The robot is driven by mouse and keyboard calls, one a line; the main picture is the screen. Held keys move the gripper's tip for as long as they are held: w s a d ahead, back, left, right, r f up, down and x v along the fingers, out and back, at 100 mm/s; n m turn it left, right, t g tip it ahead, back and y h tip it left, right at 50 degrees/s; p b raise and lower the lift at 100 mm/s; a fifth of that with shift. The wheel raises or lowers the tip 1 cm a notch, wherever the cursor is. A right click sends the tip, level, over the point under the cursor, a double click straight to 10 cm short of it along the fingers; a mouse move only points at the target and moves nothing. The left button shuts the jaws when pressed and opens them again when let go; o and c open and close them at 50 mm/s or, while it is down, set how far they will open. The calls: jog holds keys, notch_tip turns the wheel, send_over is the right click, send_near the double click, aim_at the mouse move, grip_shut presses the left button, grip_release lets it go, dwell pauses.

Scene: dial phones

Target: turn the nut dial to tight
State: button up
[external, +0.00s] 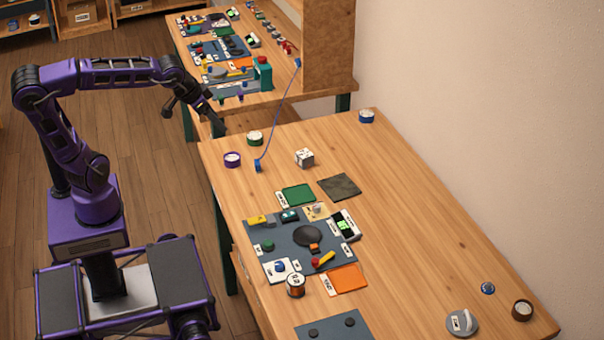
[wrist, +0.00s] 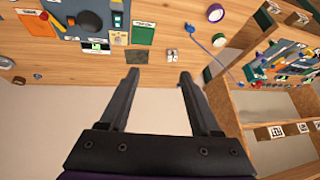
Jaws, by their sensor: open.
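No label that reads as nut or tight is legible. Dial-like parts in the external view are a small grey knob on a beige plate (external: 317,211) at the board's back edge, a blue knob on a white plate (external: 280,268) at its front, and a grey disc with a white pointer (external: 462,322) near the table's front right. I cannot tell which is the nut dial. The beige plate also shows in the wrist view (wrist: 117,19). My gripper (external: 192,117) is open and empty, beyond the table's left edge, far from these parts. Its spread fingers (wrist: 158,76) show in the wrist view.
The wooden table (external: 420,230) holds a dark board (external: 290,235), a green mat (external: 298,195), an orange mat (external: 347,278), a white cube (external: 304,157) and a blue cord (external: 280,110). A second cluttered table stands behind. The table's right side is mostly clear.

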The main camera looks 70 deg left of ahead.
jog(key=w+r+n+t+h+b, duration=0.1)
jog(key=w+n+h+b, duration=0.3)
jog(key=w, duration=0.9)
jog(key=m+g+y, duration=0.2)
jog(key=m+g, duration=0.1)
jog(key=g, duration=0.4)
send_over(280, 264)
notch_tip(280, 264, down, 16)
notch_tip(280, 264, down, 17)
jog(key=shift+a+f+b, duration=0.1)
jog(key=shift+b, duration=1)
grip_shut()
